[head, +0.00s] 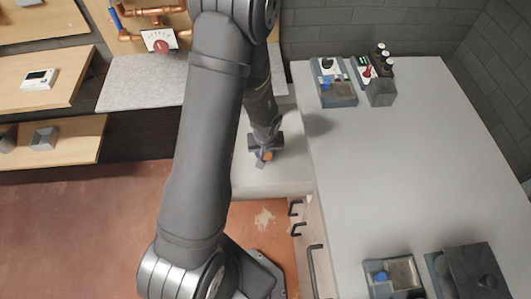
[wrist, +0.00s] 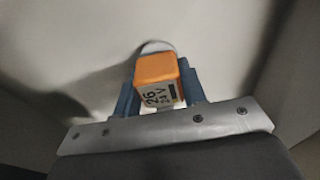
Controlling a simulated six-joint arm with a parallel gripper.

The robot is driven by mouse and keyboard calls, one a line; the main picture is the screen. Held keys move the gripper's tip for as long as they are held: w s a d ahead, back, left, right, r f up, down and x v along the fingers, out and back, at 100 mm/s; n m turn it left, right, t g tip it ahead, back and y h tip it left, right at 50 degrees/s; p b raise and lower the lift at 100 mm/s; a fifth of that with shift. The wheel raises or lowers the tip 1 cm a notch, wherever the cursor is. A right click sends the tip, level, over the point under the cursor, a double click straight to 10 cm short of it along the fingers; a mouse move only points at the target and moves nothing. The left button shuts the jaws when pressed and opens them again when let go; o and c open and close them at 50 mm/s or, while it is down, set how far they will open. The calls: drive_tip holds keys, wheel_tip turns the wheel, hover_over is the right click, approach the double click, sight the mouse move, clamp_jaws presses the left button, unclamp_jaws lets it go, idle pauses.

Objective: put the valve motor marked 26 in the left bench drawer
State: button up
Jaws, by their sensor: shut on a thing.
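The valve motor (wrist: 157,75) is an orange block with a pale label reading "26" and "24 V" in the wrist view. My gripper (wrist: 158,92) is shut on it, a blue-grey finger on each side. I cannot tell whether this surface is the inside of an open drawer. The wrist view shows pale surfaces around the motor and a shadow at left.
The bench top (head: 410,150) is mostly clear. Grey trays (head: 337,93) with small parts stand at its back, and more (head: 393,278) at its front. Dark handles (head: 314,270) stick out from the bench front. Wooden shelves (head: 45,140) are at the left.

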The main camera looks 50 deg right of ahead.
sight(266, 153)
drive_tip(key=shift+f, duration=0.7)
drive_tip(key=o, duration=1.1)
drive_tip(key=shift+f, duration=0.15)
drive_tip(key=r, duration=0.8)
drive_tip(key=s+a+r, duration=0.1)
drive_tip(key=r, duration=0.3)
drive_tip(key=shift+r, duration=0.15)
drive_tip(key=f, duration=0.8)
drive_tip(key=w+d+f, duration=0.1)
drive_tip(key=f, duration=0.3)
drive_tip(key=shift+f, duration=0.15)
